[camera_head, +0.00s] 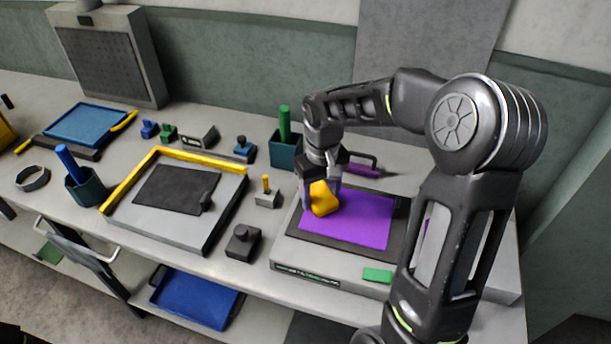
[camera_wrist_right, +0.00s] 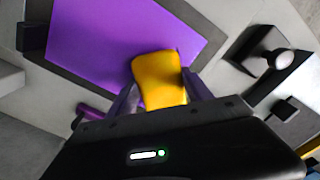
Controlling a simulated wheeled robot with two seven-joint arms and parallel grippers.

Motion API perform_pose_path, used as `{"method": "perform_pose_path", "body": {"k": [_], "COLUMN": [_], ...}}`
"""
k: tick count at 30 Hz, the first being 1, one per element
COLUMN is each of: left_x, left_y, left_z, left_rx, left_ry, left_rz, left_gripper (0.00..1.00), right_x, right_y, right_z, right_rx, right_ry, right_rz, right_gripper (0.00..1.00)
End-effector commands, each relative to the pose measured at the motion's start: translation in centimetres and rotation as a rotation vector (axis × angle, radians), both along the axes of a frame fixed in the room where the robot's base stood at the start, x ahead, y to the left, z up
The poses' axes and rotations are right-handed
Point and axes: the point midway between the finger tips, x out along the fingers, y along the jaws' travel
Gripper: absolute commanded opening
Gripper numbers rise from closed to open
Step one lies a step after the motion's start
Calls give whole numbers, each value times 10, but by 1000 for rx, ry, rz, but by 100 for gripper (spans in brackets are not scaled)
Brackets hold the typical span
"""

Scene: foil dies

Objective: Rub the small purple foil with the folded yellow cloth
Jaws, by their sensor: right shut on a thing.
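The purple foil (camera_head: 358,222) lies flat on a dark pad on top of a grey block at the right of the bench. It also shows in the right wrist view (camera_wrist_right: 115,45). My right gripper (camera_head: 322,190) is shut on the folded yellow cloth (camera_head: 323,199), which is over the left part of the foil. In the right wrist view the cloth (camera_wrist_right: 160,80) sits between the two fingers, over the foil's edge. I cannot tell whether the cloth touches the foil. My left gripper is not in view.
A grey plate with a yellow bar (camera_head: 140,176) stands left of the block. A small black block (camera_head: 243,241) and a small stand with a yellow peg (camera_head: 267,193) lie between them. A teal cup (camera_head: 285,152) stands behind. A green piece (camera_head: 377,275) is at the front edge.

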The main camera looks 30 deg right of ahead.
Motion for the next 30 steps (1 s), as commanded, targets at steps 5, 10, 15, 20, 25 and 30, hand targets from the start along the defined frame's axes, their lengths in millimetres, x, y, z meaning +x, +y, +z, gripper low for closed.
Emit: {"method": "perform_pose_path", "body": {"k": [5, 10, 15, 20, 25, 30], "left_x": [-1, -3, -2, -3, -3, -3], "left_y": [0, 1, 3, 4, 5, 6], "left_z": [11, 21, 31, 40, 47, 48], "left_rx": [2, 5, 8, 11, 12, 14], "left_ry": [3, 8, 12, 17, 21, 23], "left_rz": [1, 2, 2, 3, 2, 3], "left_gripper": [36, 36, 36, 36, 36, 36], "right_x": [3, 3, 5, 6, 7, 7], "right_y": [1, 2, 2, 3, 3, 3], "right_z": [21, 36, 51, 65, 78, 81], "right_rx": [0, 1, 0, 0, 0, 0], "right_ry": [-3, 0, 0, -1, 0, 0], "right_rz": [0, 0, 1, 2, 2, 2], "right_gripper": [26, 26, 26, 26, 26, 26]}}
